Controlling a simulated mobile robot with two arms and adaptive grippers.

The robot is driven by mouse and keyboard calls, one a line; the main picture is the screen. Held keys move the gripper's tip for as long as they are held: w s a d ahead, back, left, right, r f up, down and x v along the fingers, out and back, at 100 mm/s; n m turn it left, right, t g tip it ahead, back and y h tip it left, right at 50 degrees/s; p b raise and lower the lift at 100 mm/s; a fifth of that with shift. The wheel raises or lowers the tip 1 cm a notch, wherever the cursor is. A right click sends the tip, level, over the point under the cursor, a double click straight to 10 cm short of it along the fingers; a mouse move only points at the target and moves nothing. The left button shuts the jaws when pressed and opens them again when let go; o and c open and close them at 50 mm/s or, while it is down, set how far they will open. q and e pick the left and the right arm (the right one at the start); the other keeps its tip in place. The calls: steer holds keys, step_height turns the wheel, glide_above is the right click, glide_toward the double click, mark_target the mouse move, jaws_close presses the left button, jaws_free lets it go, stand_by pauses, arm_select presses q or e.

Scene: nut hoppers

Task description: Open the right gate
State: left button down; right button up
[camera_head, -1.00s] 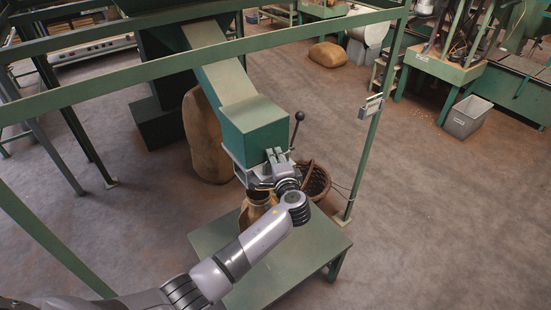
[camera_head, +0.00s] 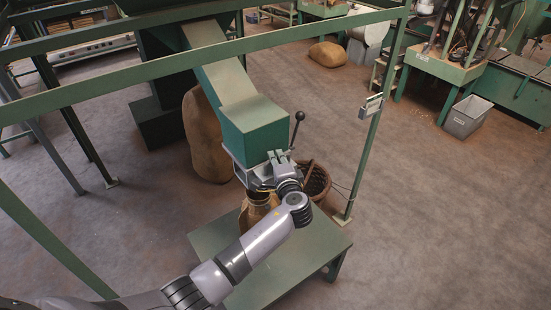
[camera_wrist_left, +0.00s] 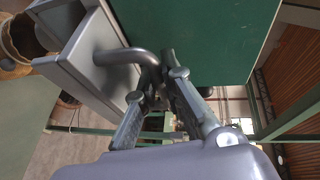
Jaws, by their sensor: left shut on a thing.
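The green chute (camera_head: 253,128) slopes down from the upper left and ends in a box-shaped mouth. A grey metal gate (camera_wrist_left: 90,65) with a bent tube handle (camera_wrist_left: 122,55) sits against the green chute mouth in the left wrist view. My left gripper (camera_head: 272,177) is at the front of the chute mouth. In the left wrist view its fingers (camera_wrist_left: 163,82) are closed around the handle. The gripper and wrist hide most of the gate in the head view. My right gripper is not in view.
A brown jar (camera_head: 258,209) stands under the chute mouth on a green table (camera_head: 310,245). A wicker basket (camera_head: 318,181) is just right of it. A lever with a black knob (camera_head: 299,116) rises beside the mouth. A green post (camera_head: 367,150) stands farther right, with open floor beyond.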

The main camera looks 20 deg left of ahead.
arm_select(q)
steer(key=s+d, duration=0.5)
steer(key=d, duration=0.2)
steer(key=shift+s+d, duration=0.15)
steer(key=shift+s, duration=0.25)
steer(key=shift+f, duration=0.1)
steer(key=c, duration=2)
jaws_free()
steer(key=shift+o, duration=0.2)
steer(key=v, duration=1.2)
